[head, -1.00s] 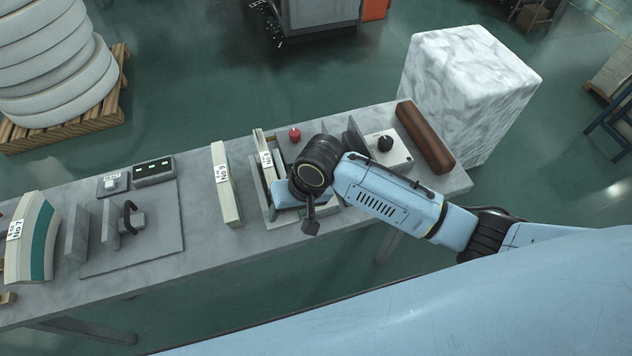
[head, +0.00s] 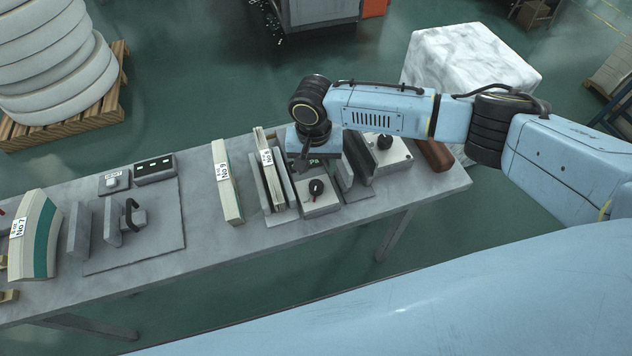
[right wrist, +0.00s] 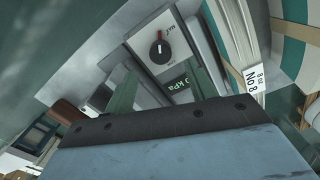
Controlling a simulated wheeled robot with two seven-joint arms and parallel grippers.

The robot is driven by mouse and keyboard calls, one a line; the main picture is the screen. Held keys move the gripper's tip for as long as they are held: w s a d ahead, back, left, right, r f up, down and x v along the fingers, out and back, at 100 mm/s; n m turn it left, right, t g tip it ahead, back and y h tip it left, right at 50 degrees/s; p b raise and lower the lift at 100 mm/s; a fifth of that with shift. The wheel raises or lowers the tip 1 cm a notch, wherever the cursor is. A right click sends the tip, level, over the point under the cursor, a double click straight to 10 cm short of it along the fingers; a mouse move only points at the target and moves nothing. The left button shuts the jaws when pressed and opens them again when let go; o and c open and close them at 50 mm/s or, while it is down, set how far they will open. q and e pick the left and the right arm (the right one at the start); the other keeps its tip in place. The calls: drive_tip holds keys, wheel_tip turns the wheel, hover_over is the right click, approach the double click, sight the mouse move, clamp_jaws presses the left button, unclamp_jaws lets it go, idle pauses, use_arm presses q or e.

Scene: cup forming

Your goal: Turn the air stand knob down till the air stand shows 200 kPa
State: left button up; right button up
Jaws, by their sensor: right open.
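In the head view the arm mostly covers the display. My right gripper (head: 303,160) is open and empty, behind and above the knob, apart from it. My left gripper is not in view.
Upright "No 9" slabs (head: 227,190) stand left of the air stand. A second pale box with a black knob (head: 384,142) and a brown roll (head: 436,154) are to the right. A marbled white block (head: 460,60) stands behind the bench. The bench front is clear.

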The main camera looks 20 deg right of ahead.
sight(316, 184)
wheel_tip(316, 184, down, 8)
drive_tip(key=shift+r+b, duration=0.25)
drive_tip(key=shift+b, duration=0.15)
drive_tip(key=c, duration=1)
drive_tip(key=shift+s+r+n+p, duration=0.1)
drive_tip(key=shift+r+n+p, duration=0.05)
drive_tip(key=shift+n+p, duration=1.8)
drive_tip(key=shift+n, duration=0.25)
drive_tip(key=n+p, duration=0.1)
drive_tip(key=n, duration=0.5)
drive_tip(key=shift+d, duration=0.15)
drive_tip(key=n, duration=0.4)
drive_tip(key=shift+n, duration=1.7)
